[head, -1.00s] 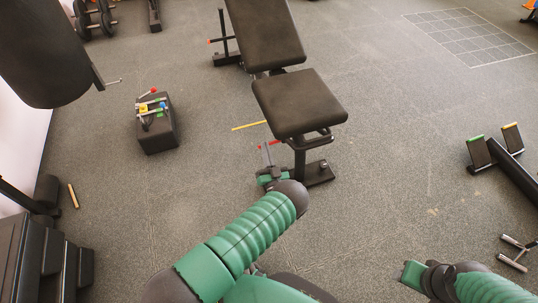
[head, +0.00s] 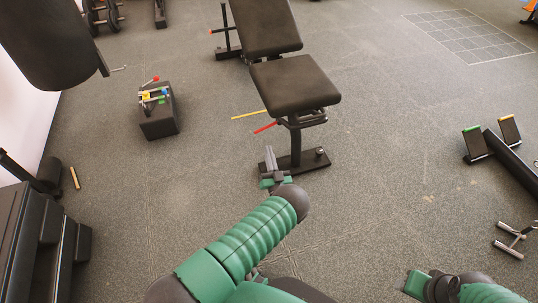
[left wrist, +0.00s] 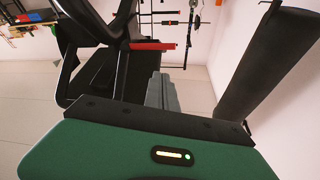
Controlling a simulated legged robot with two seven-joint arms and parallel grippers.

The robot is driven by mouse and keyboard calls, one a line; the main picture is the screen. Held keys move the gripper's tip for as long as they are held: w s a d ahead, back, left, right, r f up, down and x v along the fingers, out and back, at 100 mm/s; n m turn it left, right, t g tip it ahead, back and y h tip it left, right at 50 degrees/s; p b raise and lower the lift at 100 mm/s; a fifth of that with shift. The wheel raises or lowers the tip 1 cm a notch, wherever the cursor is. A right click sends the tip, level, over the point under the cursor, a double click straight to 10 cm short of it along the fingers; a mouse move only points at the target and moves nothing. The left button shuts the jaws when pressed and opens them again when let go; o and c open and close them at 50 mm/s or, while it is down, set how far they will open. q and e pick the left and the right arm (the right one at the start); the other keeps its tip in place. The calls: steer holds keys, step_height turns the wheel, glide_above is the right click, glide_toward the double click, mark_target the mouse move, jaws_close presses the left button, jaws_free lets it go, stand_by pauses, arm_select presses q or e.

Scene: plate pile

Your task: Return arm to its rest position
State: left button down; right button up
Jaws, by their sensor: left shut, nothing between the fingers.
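My left arm (head: 252,240) is green with dark joints and comes in from the bottom of the head view. My left gripper (head: 270,158) is shut and empty, its grey fingers pointing up the picture just left of the bench's foot. In the left wrist view the shut fingers (left wrist: 162,92) stand above the green gripper body. My right arm (head: 485,292) shows at the bottom right. The green part at its left end (head: 417,283) shows only partly, and its fingers cannot be made out.
A black bench (head: 295,83) stands beyond my left gripper, with red (head: 265,127) and yellow (head: 248,114) bars beside it. A black box (head: 159,120) with small coloured items stands left. Dark steps (head: 25,245) are at lower left. Open floor lies right of centre.

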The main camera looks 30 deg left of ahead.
arm_select(q)
steer(key=w+d+r+g+h, duration=0.3)
steer(key=w+r+h, duration=0.1)
steer(key=w+h, duration=0.3)
steer(key=s+d+r+m+g+h, duration=0.25)
steer(key=s+d+r+h, duration=0.2)
steer(key=d, duration=0.25)
steer(key=s+d+r+m+g+h, duration=0.2)
steer(key=s+g, duration=0.2)
steer(key=s, duration=1)
steer(key=s+d+r+m+g+h, duration=0.1)
steer(key=s+d+r+g+h, duration=0.2)
steer(key=s, duration=1.2)
step_height(320, 180, up, 51)
steer(key=y+p, duration=0.1)
steer(key=p, duration=5.1)
steer(key=shift+w, duration=0.4)
steer(key=shift+g, duration=0.25)
